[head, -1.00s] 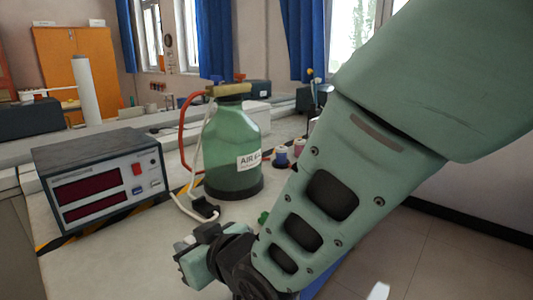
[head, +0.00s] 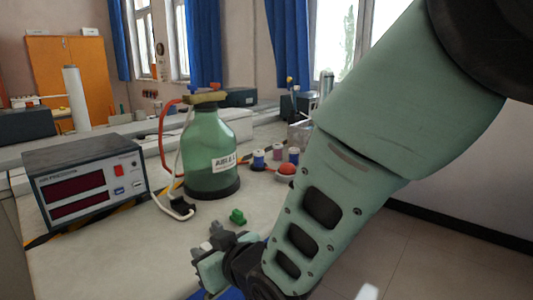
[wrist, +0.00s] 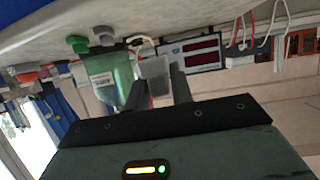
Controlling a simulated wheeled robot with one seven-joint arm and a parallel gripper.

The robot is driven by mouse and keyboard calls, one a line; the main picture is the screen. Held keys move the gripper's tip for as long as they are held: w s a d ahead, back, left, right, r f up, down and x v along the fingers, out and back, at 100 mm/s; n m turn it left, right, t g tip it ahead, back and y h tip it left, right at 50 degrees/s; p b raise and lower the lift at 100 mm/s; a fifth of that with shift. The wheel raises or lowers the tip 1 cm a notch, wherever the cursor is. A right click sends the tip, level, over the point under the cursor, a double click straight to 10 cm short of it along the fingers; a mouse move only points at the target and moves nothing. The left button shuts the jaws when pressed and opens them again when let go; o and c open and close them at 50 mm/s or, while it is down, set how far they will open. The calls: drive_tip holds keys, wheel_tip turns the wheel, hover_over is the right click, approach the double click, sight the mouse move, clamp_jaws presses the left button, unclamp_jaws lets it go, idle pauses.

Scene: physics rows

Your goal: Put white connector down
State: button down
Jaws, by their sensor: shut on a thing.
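The white connector shows as a pale grey block (wrist: 153,68) between my two fingers in the wrist view, which sees the scene upside down. My gripper (wrist: 158,88) is shut on it, apparently above the bench top. A green connector (head: 237,216) and a small grey piece (head: 216,228) lie just beyond my gripper; both also show in the wrist view.
A meter with red displays (head: 85,182) stands at the left. A green bottle (head: 211,150) with a red hose stands behind, with a black plug (head: 181,209) on a white cable before it. Several spools (head: 259,160) and a red round thing (head: 286,170) are farther right.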

drive_tip(key=w+d+f+m+t+h+p, duration=0.1)
drive_tip(key=w+d+f+m+h+p, duration=0.2)
drive_tip(key=d, duration=0.8)
drive_tip(key=w+d+f+m+t+h+p, duration=0.1)
drive_tip(key=w+d+f+h+p, duration=0.3)
drive_tip(key=d, duration=0.7)
drive_tip(key=w+d+f+m+t, duration=0.25)
drive_tip(key=w+d, duration=0.25)
drive_tip(key=d, duration=0.6)
drive_tip(key=s+d+m+h+p, duration=0.2)
drive_tip(key=d, duration=0.8)
drive_tip(key=shift+m+g+h, duration=0.25)
drive_tip(key=shift+h, duration=0.05)
drive_tip(key=v, duration=0.5)
drive_tip(key=shift+s+d+f, duration=0.15)
drive_tip(key=shift+d+f, duration=0.15)
drive_tip(key=shift+f, duration=0.1)
drive_tip(key=shift+d, duration=0.1)
drive_tip(key=shift+a, duration=0.2)
